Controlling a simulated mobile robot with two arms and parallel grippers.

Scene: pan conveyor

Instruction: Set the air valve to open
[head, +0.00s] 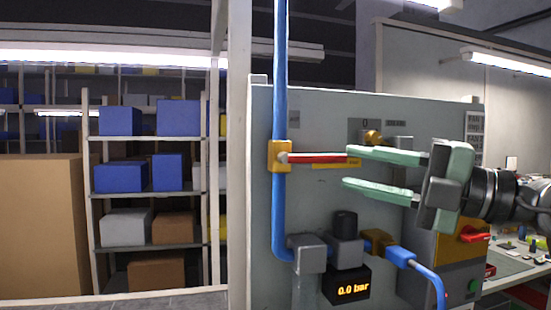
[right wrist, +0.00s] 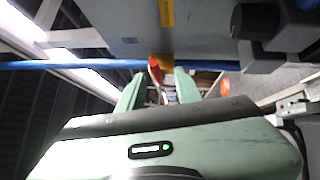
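The air valve has a yellow body (head: 279,157) on a vertical blue pipe (head: 280,80). Its red handle (head: 315,158) points right, lying level across the pipe's line. The display (head: 352,290) below reads 0.0 bar. My right gripper (head: 347,168) is open, with pale green fingers reaching left at the handle's free end. The upper fingertip overlaps that end; I cannot tell whether they touch. In the right wrist view, the red handle (right wrist: 155,73) and yellow body (right wrist: 167,61) show between the spread fingers, the handle nearer the left one. My left gripper is not in view.
The grey panel (head: 262,200) stands close behind the valve. A black knob (head: 345,224) and a blue hose fitting (head: 400,256) sit below the gripper. A red switch on a yellow plate (head: 460,242) is at right. Shelves with boxes (head: 125,177) stand at left.

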